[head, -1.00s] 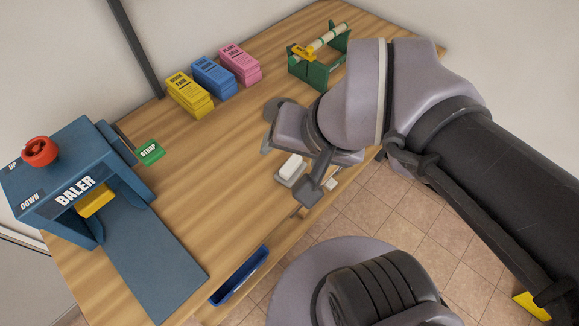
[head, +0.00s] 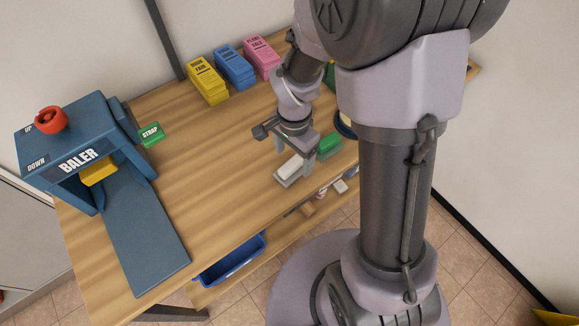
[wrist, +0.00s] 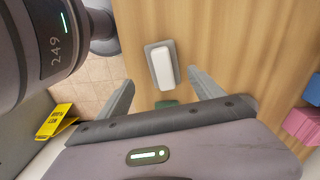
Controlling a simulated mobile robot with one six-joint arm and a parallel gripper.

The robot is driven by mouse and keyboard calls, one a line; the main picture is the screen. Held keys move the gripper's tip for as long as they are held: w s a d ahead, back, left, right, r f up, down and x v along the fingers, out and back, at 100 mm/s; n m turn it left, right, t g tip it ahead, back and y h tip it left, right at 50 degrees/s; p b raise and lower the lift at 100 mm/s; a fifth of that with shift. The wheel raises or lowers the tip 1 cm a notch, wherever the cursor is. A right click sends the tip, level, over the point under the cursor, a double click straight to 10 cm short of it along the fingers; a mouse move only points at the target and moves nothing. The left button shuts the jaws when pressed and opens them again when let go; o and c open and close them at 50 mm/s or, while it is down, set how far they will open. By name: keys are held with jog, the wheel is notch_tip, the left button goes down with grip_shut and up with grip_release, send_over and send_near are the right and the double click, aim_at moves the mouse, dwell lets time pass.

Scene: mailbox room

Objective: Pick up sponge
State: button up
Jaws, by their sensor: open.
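A white block (head: 291,168), which looks like the sponge, rests on a small grey tray (head: 283,181) near the table's front edge. In the wrist view the white block (wrist: 162,68) stands upright in the picture on its grey tray (wrist: 150,48), ahead of and between my fingers. My gripper (head: 297,148) points down just behind the block, with its fingers apart and nothing between them. It also shows open in the wrist view (wrist: 160,80). I cannot tell its exact height above the table.
A green block (head: 329,146) lies right of my gripper. Yellow (head: 208,82), blue (head: 235,67) and pink (head: 262,57) paper stacks stand at the back. The blue baler (head: 85,150) is at left, with a green strap block (head: 151,134) nearby. A blue bin (head: 230,262) sits below the front edge.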

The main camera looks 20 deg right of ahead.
aim_at(291, 164)
jog(key=f, duration=0.1)
jog(key=f+b, duration=0.1)
jog(key=f, duration=0.1)
jog(key=f+b, duration=0.1)
jog(key=f, duration=0.1)
jog(key=shift+w+a+f, duration=0.2)
jog(key=shift+w+a, duration=0.1)
jog(key=shift+w, duration=0.05)
jog(key=shift+r, duration=0.15)
jog(key=shift+c, duration=0.3)
jog(key=c, duration=1.4)
jog(key=shift+r, duration=0.1)
notch_tip(291, 164, up, 4)
jog(key=shift+s+f+p, duration=0.1)
jog(key=shift+s+p, duration=0.05)
jog(key=shift+p, duration=0.8)
jog(key=s, duration=0.3)
jog(key=s+a, duration=0.1)
jog(key=s, duration=0.2)
jog(key=shift+a+r, duration=0.15)
jog(key=shift+r, duration=0.05)
jog(key=s+a+b, duration=0.2)
jog(key=s+b, duration=0.7)
jog(key=b, duration=0.2)
jog(key=shift+s+r, duration=0.25)
jog(key=shift+r, duration=0.1)
